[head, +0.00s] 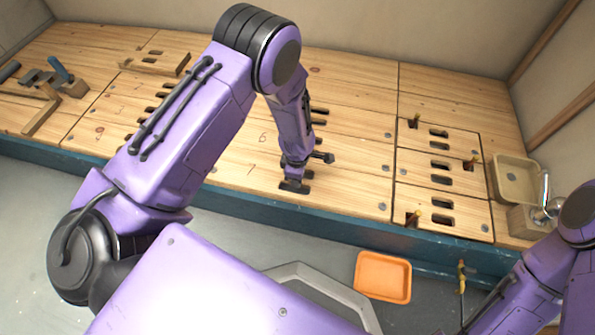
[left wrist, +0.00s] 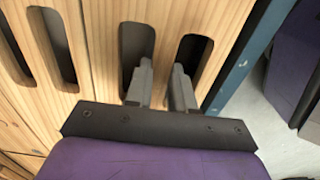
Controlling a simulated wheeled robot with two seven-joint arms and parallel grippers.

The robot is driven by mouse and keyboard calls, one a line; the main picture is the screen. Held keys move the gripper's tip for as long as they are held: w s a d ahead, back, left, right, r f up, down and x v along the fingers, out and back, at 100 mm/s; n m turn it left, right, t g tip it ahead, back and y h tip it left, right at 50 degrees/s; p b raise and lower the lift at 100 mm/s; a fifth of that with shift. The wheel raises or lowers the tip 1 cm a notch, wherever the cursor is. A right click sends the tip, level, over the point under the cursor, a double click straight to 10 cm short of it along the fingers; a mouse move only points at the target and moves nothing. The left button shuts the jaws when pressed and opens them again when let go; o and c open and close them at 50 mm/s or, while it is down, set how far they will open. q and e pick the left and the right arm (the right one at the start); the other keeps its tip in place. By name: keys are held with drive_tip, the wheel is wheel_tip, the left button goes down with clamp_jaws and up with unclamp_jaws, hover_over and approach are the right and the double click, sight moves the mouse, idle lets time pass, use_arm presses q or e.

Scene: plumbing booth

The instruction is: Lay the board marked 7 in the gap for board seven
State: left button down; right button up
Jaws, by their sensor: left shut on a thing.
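The board marked 7 (head: 235,174) lies along the bench's front edge, its number showing left of my left gripper. It looks about level with the board marked 6 (head: 250,140) behind it; I cannot tell whether it is fully seated. My left gripper (head: 294,184) points down at the board. In the left wrist view the fingers (left wrist: 162,85) reach into two oblong slots and are shut on the strip of board 7 (left wrist: 166,48) between them. My arm hides part of the boards.
A slotted panel (head: 440,132) with several yellowish pegs lies to the right. Beyond it are a beige tray (head: 517,180) and a wooden block with a metal fitting. An orange tray (head: 383,277) lies below the teal bench front. Tools (head: 62,72) lie at far left.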

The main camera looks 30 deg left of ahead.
use_arm(q)
drive_tip(key=shift+r, duration=0.1)
drive_tip(key=shift+p, duration=0.4)
drive_tip(key=shift+f, duration=0.2)
idle(0.4)
drive_tip(key=c, duration=0.9)
unclamp_jaws()
drive_tip(key=shift+f, duration=0.1)
drive_tip(key=shift+r, duration=0.35)
wheel_tip(320, 180, up, 10)
drive_tip(key=p, duration=0.5)
